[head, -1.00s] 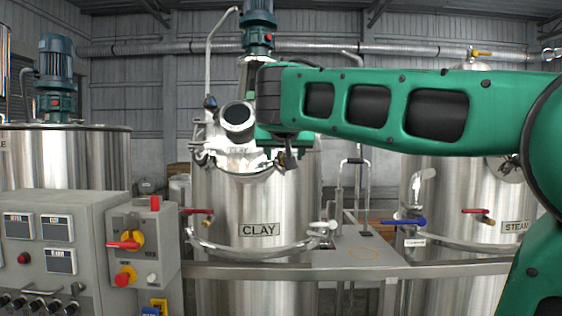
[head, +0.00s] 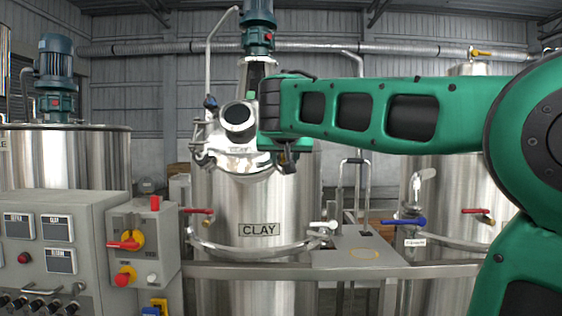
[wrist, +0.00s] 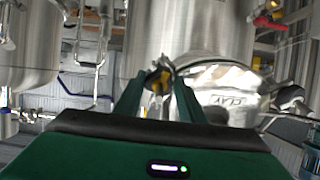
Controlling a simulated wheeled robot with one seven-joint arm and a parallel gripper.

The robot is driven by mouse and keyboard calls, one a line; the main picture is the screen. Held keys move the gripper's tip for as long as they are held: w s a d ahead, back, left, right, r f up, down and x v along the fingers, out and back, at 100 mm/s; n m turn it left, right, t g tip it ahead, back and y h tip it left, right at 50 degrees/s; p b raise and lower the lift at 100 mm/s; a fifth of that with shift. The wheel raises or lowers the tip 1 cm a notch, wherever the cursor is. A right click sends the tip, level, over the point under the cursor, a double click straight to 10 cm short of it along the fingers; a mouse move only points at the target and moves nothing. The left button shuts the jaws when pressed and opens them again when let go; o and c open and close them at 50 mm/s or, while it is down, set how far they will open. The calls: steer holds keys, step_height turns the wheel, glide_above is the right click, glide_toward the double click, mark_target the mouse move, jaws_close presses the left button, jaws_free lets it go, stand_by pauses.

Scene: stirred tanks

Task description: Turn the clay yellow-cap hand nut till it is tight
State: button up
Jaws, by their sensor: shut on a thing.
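The clay tank (head: 258,205) is a steel vessel with a CLAY plate (head: 259,230); its pale lid (head: 232,150) also carries a CLAY mark, seen in the wrist view (wrist: 232,101). The yellow-cap hand nut (wrist: 159,81) shows between my two green fingers in the wrist view, at the lid's rim. My gripper (wrist: 158,95) is shut on this nut. In the head view my gripper (head: 287,160) is at the lid's right front edge, and the nut is hidden there. How tight the nut sits cannot be told.
A grey control cabinet (head: 92,235) with a red-and-yellow switch stands at the front left. A steel rail (head: 290,271) runs across in front of the tank. A blue-handled valve (head: 404,222) and another steel tank (head: 445,180) are at the right.

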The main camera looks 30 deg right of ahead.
steer(key=shift+a+m, duration=0.1)
steer(key=shift+m, duration=0.2)
steer(key=m, duration=0.3)
steer(key=m+g+h, duration=0.1)
steer(key=m, duration=0.1)
steer(key=shift+w+a+m, duration=0.15)
steer(key=shift+w+m, duration=0.05)
steer(key=shift+m, duration=0.2)
steer(key=m+g, duration=0.1)
steer(key=m, duration=0.4)
steer(key=shift+r+m, duration=0.1)
steer(key=shift+m, duration=0.3)
steer(key=m, duration=0.5)
steer(key=shift+w+r+m+g, duration=0.1)
steer(key=shift+w+m+g, duration=0.05)
steer(key=shift+m+g, duration=0.2)
steer(key=m, duration=0.4)
steer(key=shift+m+g+y, duration=0.3)
steer(key=shift+m+g, duration=0.05)
steer(key=shift+m, duration=0.3)
steer(key=o, duration=1)
steer(key=shift+o, duration=0.2)
steer(key=shift+r, duration=0.1)
